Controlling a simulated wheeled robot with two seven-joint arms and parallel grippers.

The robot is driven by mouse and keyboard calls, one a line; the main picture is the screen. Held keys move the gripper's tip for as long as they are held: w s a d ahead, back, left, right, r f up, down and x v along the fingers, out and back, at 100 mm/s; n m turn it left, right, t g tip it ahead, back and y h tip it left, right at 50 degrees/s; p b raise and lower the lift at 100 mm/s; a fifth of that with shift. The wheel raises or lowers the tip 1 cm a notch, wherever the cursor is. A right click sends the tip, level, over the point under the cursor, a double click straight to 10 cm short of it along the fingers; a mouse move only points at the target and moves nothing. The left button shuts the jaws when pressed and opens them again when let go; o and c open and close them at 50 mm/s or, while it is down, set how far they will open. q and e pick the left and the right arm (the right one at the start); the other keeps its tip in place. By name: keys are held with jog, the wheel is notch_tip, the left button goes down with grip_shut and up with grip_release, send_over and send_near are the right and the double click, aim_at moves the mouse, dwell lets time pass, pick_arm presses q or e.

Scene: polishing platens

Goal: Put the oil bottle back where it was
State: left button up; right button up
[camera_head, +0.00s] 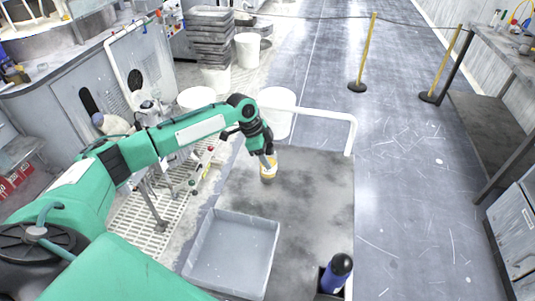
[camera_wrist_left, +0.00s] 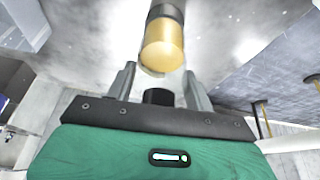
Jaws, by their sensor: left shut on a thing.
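The oil bottle, yellow with a dark band (camera_head: 268,174), is at the far part of the grey cart top (camera_head: 315,190) in the head view. It also shows in the wrist view (camera_wrist_left: 163,48), between and beyond the fingertips. My left gripper (camera_head: 266,160) reaches down over the bottle and is shut on it. Whether the bottle's base touches the cart top I cannot tell. My right gripper is out of view.
A grey open tray (camera_head: 233,216) lies on the cart's near left. A dark blue bottle (camera_head: 338,272) stands in a black holder at the near right corner. A white rail (camera_head: 330,114) edges the cart's far end. The middle of the cart top is clear.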

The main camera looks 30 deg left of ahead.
pick_arm(q)
jog(key=o, duration=1.2)
jog(key=shift+r, duration=0.1)
jog(key=b+v, duration=0.2)
jog(key=v, duration=1)
jog(key=shift+b, duration=0.35)
jog(key=shift+s, duration=0.1)
